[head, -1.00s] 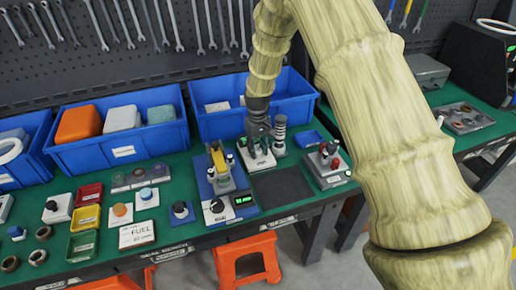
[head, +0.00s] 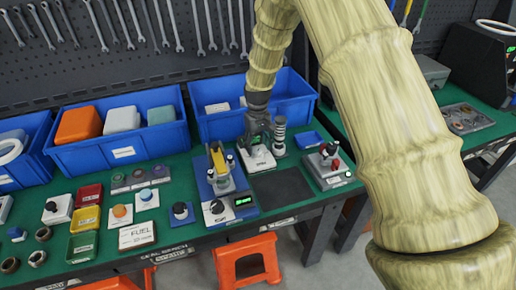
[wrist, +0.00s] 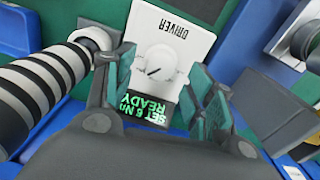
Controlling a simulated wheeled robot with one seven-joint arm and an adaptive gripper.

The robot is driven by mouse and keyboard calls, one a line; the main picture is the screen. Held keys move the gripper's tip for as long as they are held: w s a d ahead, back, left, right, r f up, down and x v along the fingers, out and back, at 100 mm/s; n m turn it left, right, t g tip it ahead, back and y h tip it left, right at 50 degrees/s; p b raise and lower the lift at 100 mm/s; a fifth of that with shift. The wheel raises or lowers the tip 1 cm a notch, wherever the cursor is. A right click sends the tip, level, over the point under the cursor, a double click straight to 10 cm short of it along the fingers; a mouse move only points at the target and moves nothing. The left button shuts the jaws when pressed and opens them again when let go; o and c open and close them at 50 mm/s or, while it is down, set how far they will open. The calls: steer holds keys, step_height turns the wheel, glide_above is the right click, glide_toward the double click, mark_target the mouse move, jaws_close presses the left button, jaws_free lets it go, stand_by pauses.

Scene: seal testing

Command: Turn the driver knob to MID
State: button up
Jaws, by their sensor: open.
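The driver unit is a white box with a DRIVER label; it shows in the wrist view (wrist: 177,25) and under my gripper in the head view (head: 262,163). Its round pale knob (wrist: 157,62) carries a dark pointer mark that points toward the lower left of the wrist picture. A green display (wrist: 147,108) reads "SET 5 Nm READY". My gripper (wrist: 162,70) is open, with its teal fingers on either side of the knob. I cannot tell whether they touch it. In the head view my gripper (head: 258,142) is just above the box.
A striped grey-and-black cylinder (head: 279,138) stands close on the right of the driver. A blue fixture with a yellow part (head: 218,165) stands on the left. A blue bin (head: 205,125) is behind. A dark mat (head: 282,190) in front is clear.

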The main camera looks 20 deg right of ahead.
mark_target(258, 151)
step_height(258, 151, up, 10)
steer(key=shift+f, duration=0.15)
stand_by(1.6)
